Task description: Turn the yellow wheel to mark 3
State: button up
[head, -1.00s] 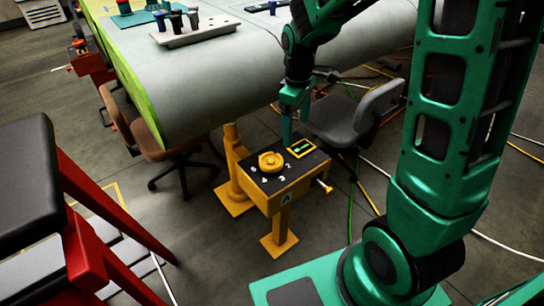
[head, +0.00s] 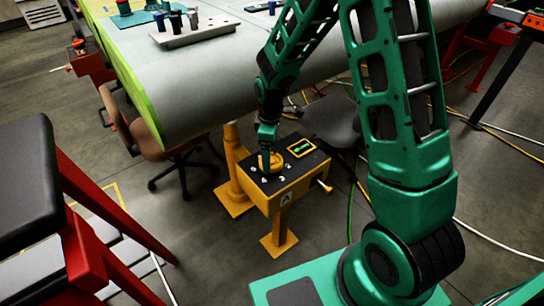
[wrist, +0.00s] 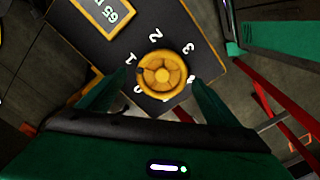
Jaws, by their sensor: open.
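The yellow wheel (head: 277,158) sits on the dark top of a yellow pedestal box (head: 290,190). In the wrist view the wheel (wrist: 162,75) is round and spoked, with white numbers 1, 2 and 3 around it. A small dark notch shows on its rim on the side near the 1; I cannot tell surely that it is the pointer. My gripper (head: 267,163) is over the wheel and hides part of it. In the wrist view my gripper (wrist: 155,98) is open, its fingers left and right of the wheel's near side. I cannot tell whether they touch it.
A yellow-framed display (head: 301,148) is on the box beside the wheel, and a small handle (head: 325,187) sticks out at its right. The grey wing (head: 200,80) is behind. A grey chair (head: 332,122) stands close behind the box; a red-legged stool (head: 75,200) is at left.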

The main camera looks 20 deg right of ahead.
jog(key=shift+f, duration=0.95)
jog(key=c, duration=1.1)
jog(key=shift+o, duration=0.2)
jog(key=shift+d+r, duration=0.1)
jog(key=shift+d, duration=0.2)
jog(key=shift+w+a, duration=0.1)
